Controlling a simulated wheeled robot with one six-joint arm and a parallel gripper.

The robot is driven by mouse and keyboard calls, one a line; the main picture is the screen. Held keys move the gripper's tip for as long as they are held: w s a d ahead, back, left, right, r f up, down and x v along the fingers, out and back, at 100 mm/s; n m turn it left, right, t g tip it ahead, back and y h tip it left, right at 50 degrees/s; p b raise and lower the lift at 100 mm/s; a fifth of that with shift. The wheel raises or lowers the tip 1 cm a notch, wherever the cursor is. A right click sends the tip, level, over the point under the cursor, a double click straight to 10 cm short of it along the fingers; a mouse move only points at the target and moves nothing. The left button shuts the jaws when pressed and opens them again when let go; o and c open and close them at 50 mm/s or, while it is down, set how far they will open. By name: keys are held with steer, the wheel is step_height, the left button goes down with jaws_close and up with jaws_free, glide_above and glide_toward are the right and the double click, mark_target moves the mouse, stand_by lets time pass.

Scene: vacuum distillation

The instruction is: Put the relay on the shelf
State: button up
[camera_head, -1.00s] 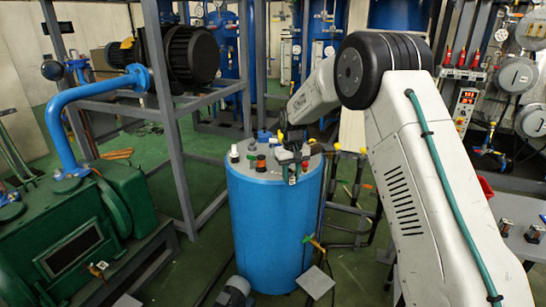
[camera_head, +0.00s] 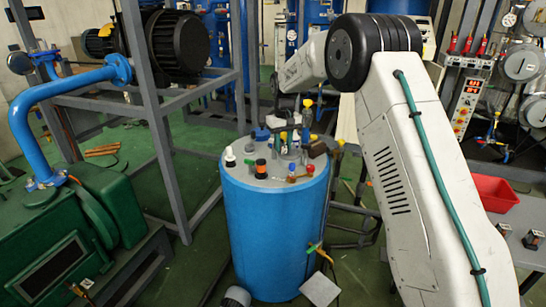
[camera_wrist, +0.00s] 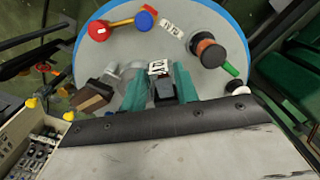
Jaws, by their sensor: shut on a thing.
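In the wrist view, my gripper (camera_wrist: 160,90) has its two teal fingers closed on a small black relay (camera_wrist: 163,88) with a white marked face. It hangs over the round grey top of a blue tank; whether it is clear of the top is hard to tell. In the head view, my gripper (camera_head: 283,133) is small and dark above the tank's far part, among fittings. The relay is hard to make out there. I cannot tell which surface is the shelf; a grey surface (camera_head: 519,213) at right holds two similar small black blocks (camera_head: 503,229) (camera_head: 533,239).
A red bin (camera_head: 493,193) is at right. A green machine (camera_head: 85,225) and grey frame (camera_head: 160,120) stand left.

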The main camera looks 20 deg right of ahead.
mark_target(281, 153)
steer(key=f, duration=0.5)
steer(key=shift+a+f, duration=0.1)
steer(key=shift+a, duration=0.25)
steer(key=shift+f, duration=1.85)
steer(key=shift+f, duration=0.2)
steer(key=o, duration=1.1)
steer(key=shift+r, duration=0.2)
step_height(281, 153, up, 12)
steer(key=shift+r, duration=0.1)
